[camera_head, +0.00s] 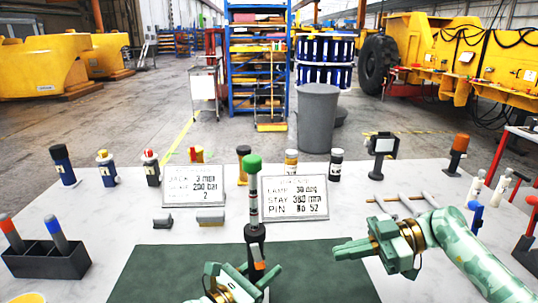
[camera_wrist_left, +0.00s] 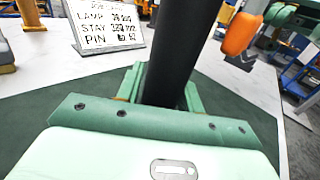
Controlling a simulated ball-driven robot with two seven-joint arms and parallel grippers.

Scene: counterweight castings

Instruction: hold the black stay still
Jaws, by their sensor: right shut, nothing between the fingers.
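My right gripper (camera_head: 342,250) is shut and empty over the mat's right edge, apart from the stay.
Two lettered plates (camera_head: 194,185) and (camera_head: 295,198) stand behind the stay. Several bottles line the table's back. A dark holder with two handles (camera_head: 46,262) is at left. The mat (camera_head: 150,270) is clear at left.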

